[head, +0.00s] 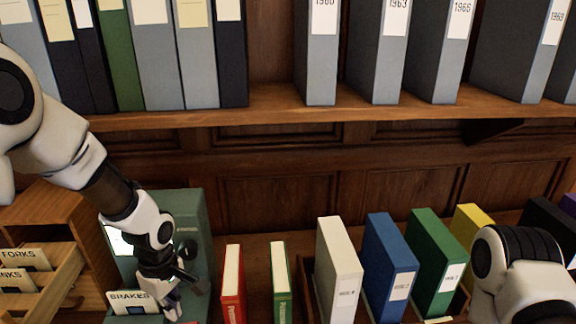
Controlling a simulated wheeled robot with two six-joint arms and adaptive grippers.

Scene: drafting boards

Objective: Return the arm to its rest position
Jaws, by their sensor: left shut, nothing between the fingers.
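My left arm comes in from the left, and its gripper (180,294) points down at the lower left. The gripper is shut and empty.
A wooden card drawer (70,270) stands open at the left. Red (232,285) and green (280,285) books stand at the bottom centre. White (338,265), blue (390,265), green (436,262) and yellow (468,225) binders stand to the right. A shelf (270,107) with grey binders runs above.

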